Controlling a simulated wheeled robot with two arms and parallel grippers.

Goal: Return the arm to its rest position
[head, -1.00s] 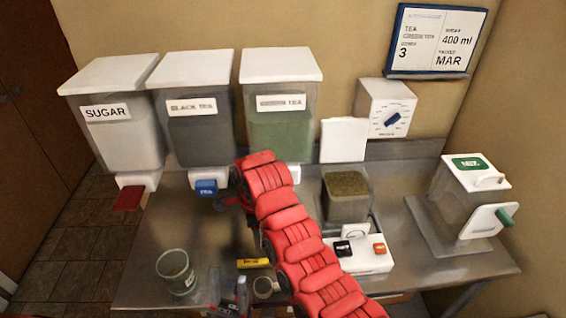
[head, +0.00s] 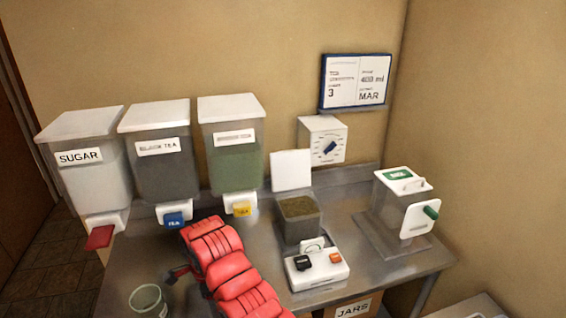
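My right arm, with red padded links, rises from the bottom edge in the head view, in front of the tea dispensers. The dark tip of my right gripper (head: 178,273) shows at its left side, over the metal table (head: 385,262) and below the blue tap (head: 174,218). Most of this gripper is hidden by the arm, so its opening and any contents cannot be told. My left gripper is not in view.
Dispensers for sugar (head: 95,170), black tea (head: 165,170) and green tea (head: 235,160) stand at the back. A sealing machine (head: 400,210) stands right; a jar (head: 147,300) is front left.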

